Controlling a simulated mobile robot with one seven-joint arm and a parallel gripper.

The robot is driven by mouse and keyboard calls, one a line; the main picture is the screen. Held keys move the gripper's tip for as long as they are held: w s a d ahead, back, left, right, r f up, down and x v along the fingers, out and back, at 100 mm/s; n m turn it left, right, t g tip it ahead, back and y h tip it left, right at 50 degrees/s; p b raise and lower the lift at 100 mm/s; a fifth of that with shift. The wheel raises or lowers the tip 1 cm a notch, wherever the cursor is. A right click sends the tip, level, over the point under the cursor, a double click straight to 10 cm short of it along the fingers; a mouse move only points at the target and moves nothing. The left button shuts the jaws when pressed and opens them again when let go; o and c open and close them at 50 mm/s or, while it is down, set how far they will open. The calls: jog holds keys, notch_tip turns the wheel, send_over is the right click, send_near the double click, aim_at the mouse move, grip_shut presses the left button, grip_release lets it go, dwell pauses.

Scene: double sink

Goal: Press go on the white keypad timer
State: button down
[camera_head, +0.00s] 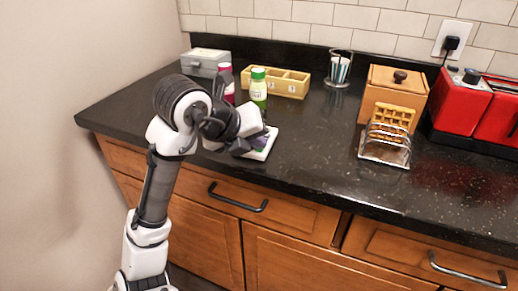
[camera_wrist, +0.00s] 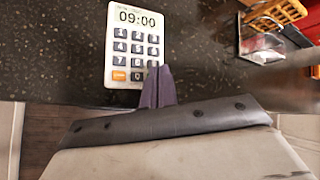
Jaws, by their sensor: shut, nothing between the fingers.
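The white keypad timer (camera_head: 268,146) lies on the dark counter near its front edge, partly hidden by my gripper in the head view. In the wrist view the timer (camera_wrist: 109,47) shows 09:00 above rows of dark keys, with an orange key (camera_wrist: 119,76) at the bottom left and a dark key beside it. My gripper (camera_head: 254,147) is shut and empty. In the wrist view its purple fingertips (camera_wrist: 158,72) lie over the timer's bottom right corner and hide the key there. I cannot tell whether they touch it.
A green-capped bottle (camera_head: 259,88) and a dark red bottle (camera_head: 229,88) stand just behind the timer. A wooden compartment box (camera_head: 290,82), a grey box (camera_head: 205,63) and a glass (camera_head: 339,70) are farther back. A toast rack (camera_head: 385,150) stands right; counter between is clear.

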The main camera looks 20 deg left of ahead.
aim_at(256, 153)
dwell(0.3)
jog(key=shift+r+p, duration=0.4)
jog(key=shift+r, duration=0.25)
jog(key=shift+r+p, duration=1.75)
jog(key=shift+r, duration=0.8)
